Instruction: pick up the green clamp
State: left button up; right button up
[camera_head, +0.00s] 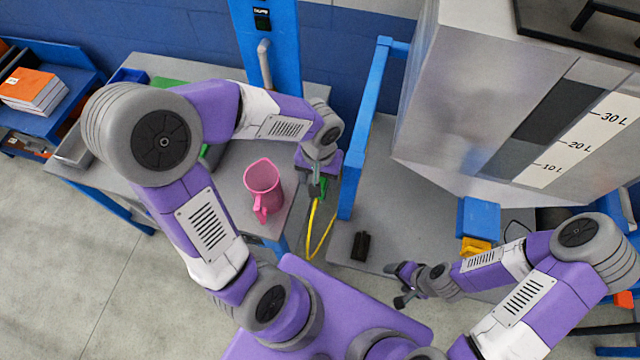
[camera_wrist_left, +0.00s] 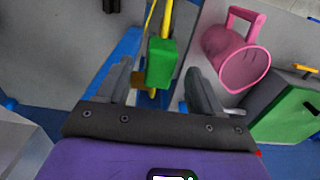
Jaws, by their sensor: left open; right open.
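The green clamp (camera_wrist_left: 160,62) lies between the two spread fingers of my left gripper (camera_wrist_left: 158,72) in the left wrist view. Gaps show on both sides of it, and the fingers do not appear to close on it. A yellow hose or cable (camera_wrist_left: 165,18) runs by the clamp. In the head view, my left gripper (camera_head: 317,189) points down over the edge of the left table, and a little of the green clamp (camera_head: 323,186) shows beside its fingers. My right gripper (camera_head: 402,285) is open and empty at the lower right.
A pink jug (camera_head: 262,178) stands just left of my left gripper. A blue frame post (camera_head: 362,150) rises close on its right. A large metal tank (camera_head: 470,110) fills the upper right.

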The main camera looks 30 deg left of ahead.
pick_arm(q)
jog(key=f, duration=0.3)
jog(key=shift+w+f, duration=0.2)
jog(key=shift+f, duration=0.2)
jog(key=shift+s, duration=0.1)
jog(key=c, duration=1.1)
notch_tip(320, 180, up, 10)
jog(key=shift+r+p, duration=0.1)
jog(key=shift+p, duration=0.5)
jog(key=shift+c, duration=0.2)
